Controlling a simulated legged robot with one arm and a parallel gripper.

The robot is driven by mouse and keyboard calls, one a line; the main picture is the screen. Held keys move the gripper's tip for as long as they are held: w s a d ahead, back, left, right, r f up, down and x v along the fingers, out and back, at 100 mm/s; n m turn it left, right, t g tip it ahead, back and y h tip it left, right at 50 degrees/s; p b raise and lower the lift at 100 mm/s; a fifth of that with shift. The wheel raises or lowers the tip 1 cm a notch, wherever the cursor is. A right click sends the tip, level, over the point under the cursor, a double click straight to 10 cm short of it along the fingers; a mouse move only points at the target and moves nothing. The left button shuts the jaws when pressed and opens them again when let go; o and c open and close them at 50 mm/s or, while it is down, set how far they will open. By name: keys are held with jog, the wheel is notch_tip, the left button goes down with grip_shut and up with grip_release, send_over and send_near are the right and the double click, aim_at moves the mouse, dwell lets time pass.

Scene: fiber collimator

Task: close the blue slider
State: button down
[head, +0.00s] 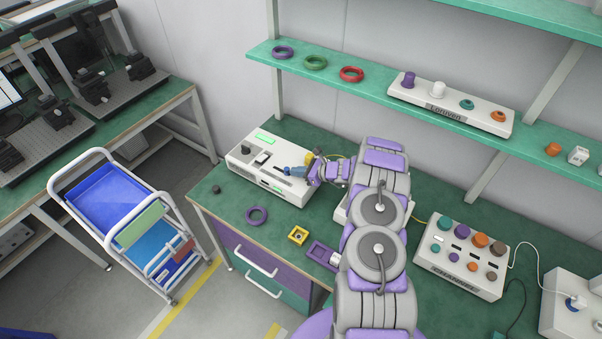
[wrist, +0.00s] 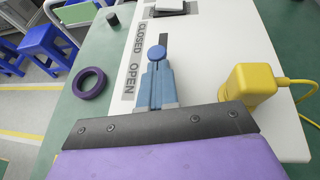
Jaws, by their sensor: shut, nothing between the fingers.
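The blue slider (wrist: 157,53) is a round knob in a dark slot on a white panel (wrist: 215,50) in the wrist view. It stands beside the gap between the printed words CLOSED and OPEN, with open slot showing beyond it on the CLOSED side. My gripper (wrist: 156,75) is shut and empty, its blue fingertips right behind the knob on the OPEN side. They look in contact or nearly so; I cannot tell which. In the head view my gripper (head: 287,171) is over the white box (head: 240,164), and the slider cannot be told apart from the fingers.
A yellow plug (wrist: 250,87) with a cable sits right of my gripper on the panel. A purple ring (wrist: 90,83) lies on the green bench to the left. A yellow part (head: 298,236) and a white button box (head: 462,258) are also on the bench.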

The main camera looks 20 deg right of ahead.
aim_at(285, 165)
jog(key=w+a, duration=0.1)
jog(key=w, duration=0.1)
jog(key=w+a+b, duration=0.1)
jog(key=shift+w+a+f, duration=0.1)
jog(key=shift+w+a, duration=0.2)
jog(key=shift+w, duration=0.05)
jog(key=shift+w+a+b, duration=0.25)
jog(key=shift+w+b, duration=0.05)
jog(key=shift+b, duration=0.05)
jog(key=shift+w+r, duration=0.15)
jog(key=shift+r, duration=0.05)
